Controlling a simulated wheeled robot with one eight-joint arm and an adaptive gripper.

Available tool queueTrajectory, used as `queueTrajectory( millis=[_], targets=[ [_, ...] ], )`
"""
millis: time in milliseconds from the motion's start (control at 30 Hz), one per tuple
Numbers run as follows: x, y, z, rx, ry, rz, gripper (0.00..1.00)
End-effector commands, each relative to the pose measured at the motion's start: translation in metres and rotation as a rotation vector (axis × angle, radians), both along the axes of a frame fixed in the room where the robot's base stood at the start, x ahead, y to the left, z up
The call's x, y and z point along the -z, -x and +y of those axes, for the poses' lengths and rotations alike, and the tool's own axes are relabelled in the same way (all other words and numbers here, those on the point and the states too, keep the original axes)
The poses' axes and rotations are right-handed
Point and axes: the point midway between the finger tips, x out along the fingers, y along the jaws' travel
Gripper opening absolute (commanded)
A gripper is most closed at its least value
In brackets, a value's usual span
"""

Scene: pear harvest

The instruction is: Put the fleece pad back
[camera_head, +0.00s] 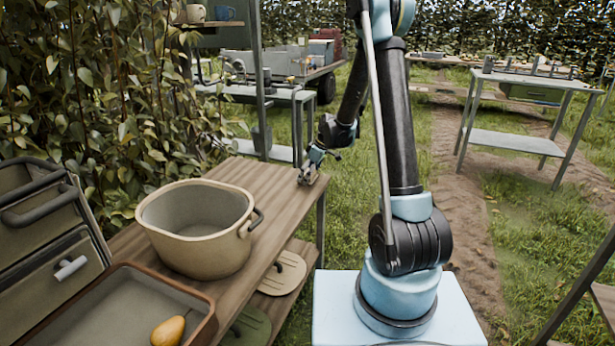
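I cannot surely tell which thing is the fleece pad. A cream flat piece with a slot (284,273) lies low beside the table, on or near its lower shelf. A dark green flat piece (250,327) shows partly below it, cut off by the table. My gripper (309,176) is small and distant, at the far right end of the wooden table top (262,177). It points down near the surface. Whether its fingers are open, shut or holding something is too small to tell.
A beige tub with handles (176,262) stands mid-table. A brown-rimmed tray (95,302) in front of it holds a yellow pear (168,331). A drawer unit (48,262) stands at the left. A grey side table (513,142) stands across the path.

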Motion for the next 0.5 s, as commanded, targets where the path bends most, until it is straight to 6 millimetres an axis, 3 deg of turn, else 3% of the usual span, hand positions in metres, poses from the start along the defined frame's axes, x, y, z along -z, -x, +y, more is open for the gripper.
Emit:
queueTrajectory(
  millis=[333,500],
  targets=[
    [-0.001,0.0,0.0,0.0,0.0,0.0,0.94],
    [-0.011,0.001,-0.004,0.001,0.0,0.0,0.94]
  ],
)
